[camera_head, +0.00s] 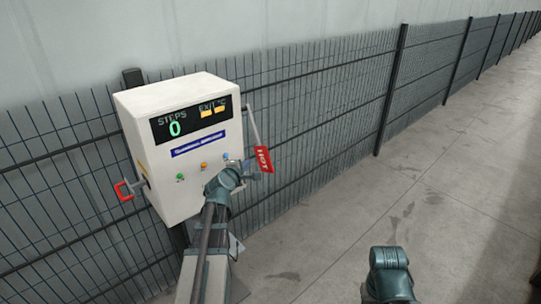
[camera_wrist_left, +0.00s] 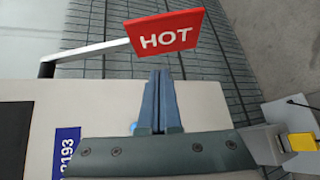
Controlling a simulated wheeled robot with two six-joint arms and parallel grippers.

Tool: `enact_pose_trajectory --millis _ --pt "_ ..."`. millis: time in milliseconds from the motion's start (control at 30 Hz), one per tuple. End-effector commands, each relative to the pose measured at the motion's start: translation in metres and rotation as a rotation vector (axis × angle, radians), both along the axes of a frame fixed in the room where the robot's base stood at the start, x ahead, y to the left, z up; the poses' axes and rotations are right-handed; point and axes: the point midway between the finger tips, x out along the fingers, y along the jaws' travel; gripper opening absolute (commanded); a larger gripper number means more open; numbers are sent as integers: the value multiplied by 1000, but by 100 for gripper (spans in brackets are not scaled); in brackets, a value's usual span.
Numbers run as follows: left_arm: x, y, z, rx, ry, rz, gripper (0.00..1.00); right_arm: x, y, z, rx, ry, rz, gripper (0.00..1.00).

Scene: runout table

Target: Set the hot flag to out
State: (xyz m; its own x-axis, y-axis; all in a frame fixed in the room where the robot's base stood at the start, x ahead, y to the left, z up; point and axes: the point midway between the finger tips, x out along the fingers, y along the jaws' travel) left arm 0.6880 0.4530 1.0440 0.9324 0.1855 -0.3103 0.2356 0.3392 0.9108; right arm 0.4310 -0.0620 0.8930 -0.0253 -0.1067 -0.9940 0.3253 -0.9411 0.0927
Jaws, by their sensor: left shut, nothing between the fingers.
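The hot flag is a red plate (camera_head: 264,160) with white HOT lettering on a thin pale arm (camera_head: 253,126). The arm is hinged at the right side of a white control box (camera_head: 157,141), and the flag hangs down and out past the box's right edge. The flag also shows in the left wrist view (camera_wrist_left: 164,32), with its arm (camera_wrist_left: 92,51) running left. My left gripper (camera_wrist_left: 161,74) is shut and empty, its fingertips close to the flag's lower edge; contact cannot be told. It hides part of the box front in the head view.
The box has a display (camera_head: 195,119) reading STEPS 0, a blue label (camera_head: 199,144) and small coloured buttons. A red handle (camera_head: 125,191) sticks out at its left. A wire fence (camera_head: 310,110) stands behind; concrete floor (camera_head: 430,190) is open at right.

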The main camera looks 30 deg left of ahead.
Motion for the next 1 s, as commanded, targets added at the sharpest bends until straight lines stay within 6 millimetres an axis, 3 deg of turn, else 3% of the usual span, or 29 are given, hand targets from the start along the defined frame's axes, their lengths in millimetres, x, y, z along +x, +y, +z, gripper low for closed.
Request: enact_pose_trajectory --millis 133,467,1000 --pt "-8 19 9 -43 -55 56 0 0 0 0 0 0 1 50" --pt "2 22 6 -46 -59 57 0 0 0 -4 0 0 1 50" --pt "80 40 -16 -45 -57 55 0 0 0 -26 0 0 1 50"
